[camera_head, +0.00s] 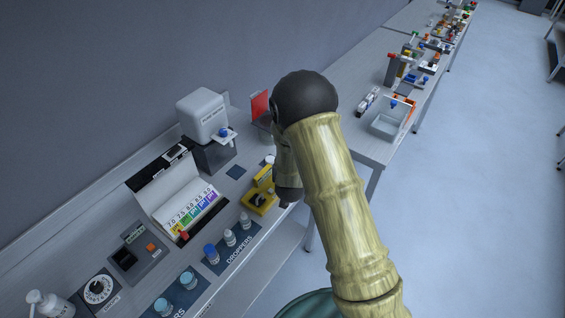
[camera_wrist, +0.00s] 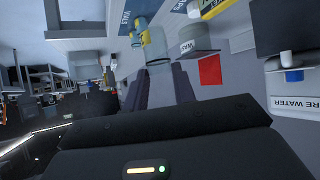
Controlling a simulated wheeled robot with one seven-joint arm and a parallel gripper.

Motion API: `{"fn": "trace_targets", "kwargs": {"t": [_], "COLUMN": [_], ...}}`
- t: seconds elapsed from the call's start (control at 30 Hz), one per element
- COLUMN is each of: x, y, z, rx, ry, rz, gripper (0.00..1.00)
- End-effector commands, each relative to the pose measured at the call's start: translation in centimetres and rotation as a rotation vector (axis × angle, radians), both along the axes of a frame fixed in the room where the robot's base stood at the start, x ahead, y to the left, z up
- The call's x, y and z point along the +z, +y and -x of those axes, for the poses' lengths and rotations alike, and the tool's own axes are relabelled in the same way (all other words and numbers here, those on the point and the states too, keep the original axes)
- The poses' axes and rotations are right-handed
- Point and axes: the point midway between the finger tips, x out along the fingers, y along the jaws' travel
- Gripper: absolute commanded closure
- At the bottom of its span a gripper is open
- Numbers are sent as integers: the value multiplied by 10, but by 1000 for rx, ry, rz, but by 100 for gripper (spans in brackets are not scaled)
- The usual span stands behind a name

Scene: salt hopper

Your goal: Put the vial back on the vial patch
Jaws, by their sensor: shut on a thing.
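My gripper (camera_wrist: 162,76) is shut on a pale, translucent vial (camera_wrist: 157,47), which sticks out past the fingertips in the wrist view. In the head view my gripper (camera_head: 288,198) hangs beside the front of the bench, right of the yellow holder, and my own arm hides much of it; I cannot make out the vial there. A small dark blue square (camera_head: 236,171) lies bare on the bench below the white water dispenser; I cannot read a label on it, so I cannot tell if it is the vial patch.
The white water dispenser (camera_head: 204,116) stands at the back. A yellow holder (camera_head: 259,199), a pH colour chart (camera_head: 192,211) and dropper bottles (camera_head: 229,238) crowd the bench. A red panel (camera_head: 259,105) stands behind my arm. A pale tray (camera_head: 386,126) sits on the farther bench.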

Motion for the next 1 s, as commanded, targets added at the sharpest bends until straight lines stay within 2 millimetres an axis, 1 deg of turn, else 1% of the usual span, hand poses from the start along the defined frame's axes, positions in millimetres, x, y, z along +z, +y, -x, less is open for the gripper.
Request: {"fn": "trace_targets", "kwargs": {"t": [0.03, 0.23, 0.37, 0.5, 0.6, 0.73, 1.0], "x": [-8, -28, -45, -68, -81, -88, -87], "y": [-9, -37, -58, -81, -94, -102, -102], "z": [2, 13, 24, 43, 58, 70, 70], "rx": [-1, 16, 32, 55, 72, 89, 91], "ry": [3, 4, 6, 10, 11, 8, 6], "rz": [2, 6, 4, -1, -10, -19, -21], "gripper": [99, 99, 99, 99, 99, 99, 99]}}
